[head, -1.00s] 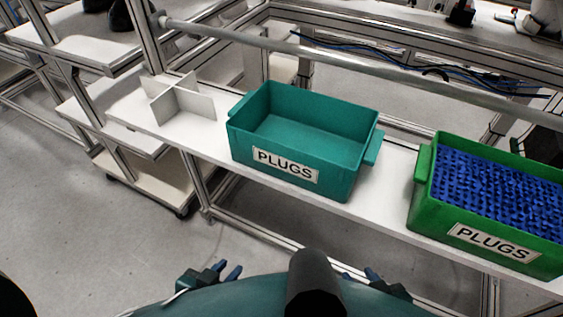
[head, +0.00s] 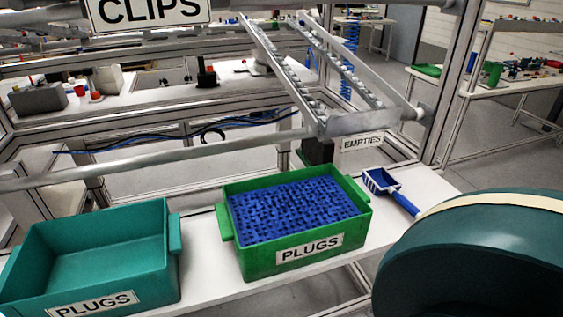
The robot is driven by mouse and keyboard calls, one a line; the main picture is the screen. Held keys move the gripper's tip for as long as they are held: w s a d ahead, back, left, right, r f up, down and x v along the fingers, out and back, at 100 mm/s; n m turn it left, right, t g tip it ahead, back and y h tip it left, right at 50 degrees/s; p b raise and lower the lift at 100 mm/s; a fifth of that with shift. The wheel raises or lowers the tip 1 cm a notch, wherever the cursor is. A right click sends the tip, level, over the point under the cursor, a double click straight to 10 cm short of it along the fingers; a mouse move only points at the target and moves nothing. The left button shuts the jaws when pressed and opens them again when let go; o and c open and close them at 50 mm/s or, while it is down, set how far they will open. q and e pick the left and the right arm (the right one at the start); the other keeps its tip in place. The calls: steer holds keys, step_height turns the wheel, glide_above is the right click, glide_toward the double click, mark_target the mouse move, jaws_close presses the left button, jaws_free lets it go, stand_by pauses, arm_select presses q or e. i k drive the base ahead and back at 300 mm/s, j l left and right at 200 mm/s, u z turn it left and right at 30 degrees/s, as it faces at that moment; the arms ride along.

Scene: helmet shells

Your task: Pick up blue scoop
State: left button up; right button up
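The blue scoop (head: 381,182) lies on the white shelf at the right, just right of the green bin. Its open, slotted head points to the back left and its handle (head: 404,202) points to the front right. The handle's end lies close to a large rounded teal form at the right edge, which may hide its tip. Neither of my grippers shows in the head view, and nothing holds the scoop.
The green bin (head: 284,262) full of blue plugs stands left of the scoop. An empty teal bin (head: 172,273) stands farther left. A roller chute (head: 365,122) and an "EMPTIES" label (head: 362,142) are behind. Bare shelf (head: 432,187) lies right of the scoop.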

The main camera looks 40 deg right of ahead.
mark_target(379, 181)
steer(key=z, duration=2.05)
